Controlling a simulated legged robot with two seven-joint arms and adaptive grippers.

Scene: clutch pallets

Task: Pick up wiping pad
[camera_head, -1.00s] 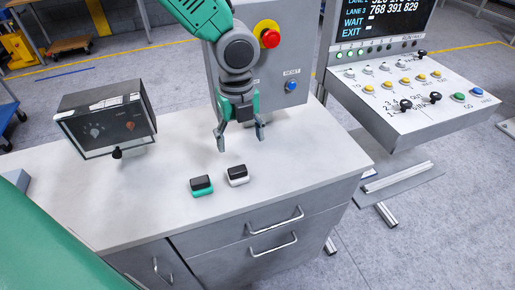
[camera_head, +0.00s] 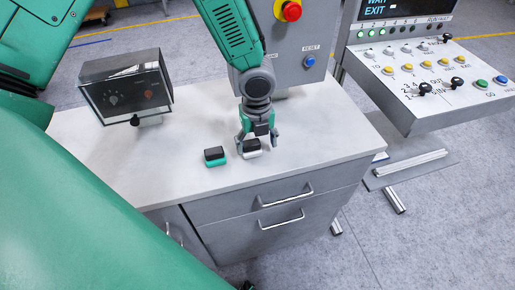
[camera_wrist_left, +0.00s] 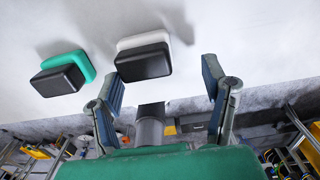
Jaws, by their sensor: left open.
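Two small pads lie on the light worktop. One has a black top and a green base (camera_head: 215,157); it also shows in the left wrist view (camera_wrist_left: 62,74). The other has a black top and a white base (camera_head: 251,149), just to its right, and also shows in the left wrist view (camera_wrist_left: 144,60). My left gripper (camera_head: 257,142) is open, low over the worktop at the white-based pad. In the left wrist view its two fingers (camera_wrist_left: 164,77) stand apart, with the white-based pad just beyond the gap. My right gripper is not in view.
A dark box with dials (camera_head: 126,88) stands at the worktop's back left. A grey panel with a red stop button (camera_head: 290,11) stands behind my left gripper. A sloped button console (camera_head: 440,83) is to the right. The worktop (camera_head: 325,140) right of the gripper is clear.

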